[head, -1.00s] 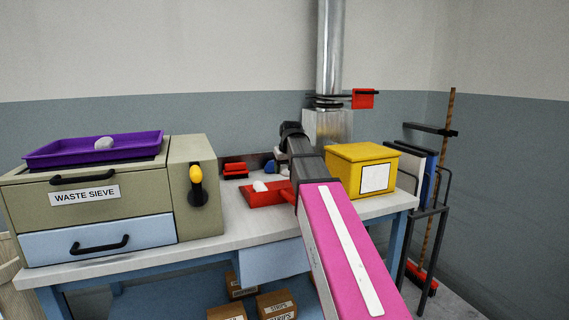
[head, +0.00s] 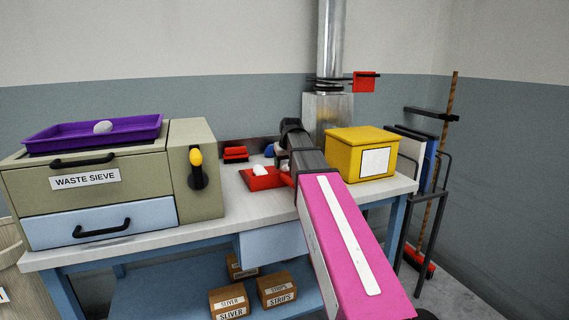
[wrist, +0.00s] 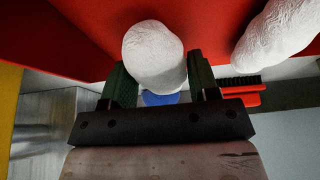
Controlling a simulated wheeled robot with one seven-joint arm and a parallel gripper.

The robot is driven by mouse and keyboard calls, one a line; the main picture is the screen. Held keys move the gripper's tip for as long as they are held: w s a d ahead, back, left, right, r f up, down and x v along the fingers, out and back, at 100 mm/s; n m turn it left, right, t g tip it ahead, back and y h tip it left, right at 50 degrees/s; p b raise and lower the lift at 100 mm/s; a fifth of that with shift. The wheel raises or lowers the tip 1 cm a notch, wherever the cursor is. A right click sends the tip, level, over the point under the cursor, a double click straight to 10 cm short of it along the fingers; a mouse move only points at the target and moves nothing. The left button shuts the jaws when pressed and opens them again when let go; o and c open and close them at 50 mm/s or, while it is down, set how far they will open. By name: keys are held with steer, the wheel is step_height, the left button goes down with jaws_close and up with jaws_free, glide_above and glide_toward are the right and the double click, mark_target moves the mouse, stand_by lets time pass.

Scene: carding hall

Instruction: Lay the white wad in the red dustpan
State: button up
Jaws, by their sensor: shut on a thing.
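My gripper is shut on a white wad (wrist: 153,52), which sits between its two fingers (wrist: 158,80) in the wrist view. The red dustpan (wrist: 85,25) fills the picture behind this wad; I cannot tell whether they touch. A second white wad (wrist: 278,35) lies beside it to the right. In the head view the red dustpan (head: 258,184) lies on the bench with a white wad (head: 261,170) in it. My arm's end is at the pan's right side and hides the held wad and the fingertips.
A yellow box (head: 350,145) stands right of the arm. A red brush (head: 235,154) and a blue thing (head: 269,151) lie behind the pan. The waste sieve (head: 110,190) stands left, with a purple tray (head: 60,137) holding another white wad (head: 103,127).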

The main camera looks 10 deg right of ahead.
steer(key=o, duration=1)
steer(key=v, duration=1)
steer(key=shift+s+r, duration=0.1)
steer(key=shift+r, duration=0.3)
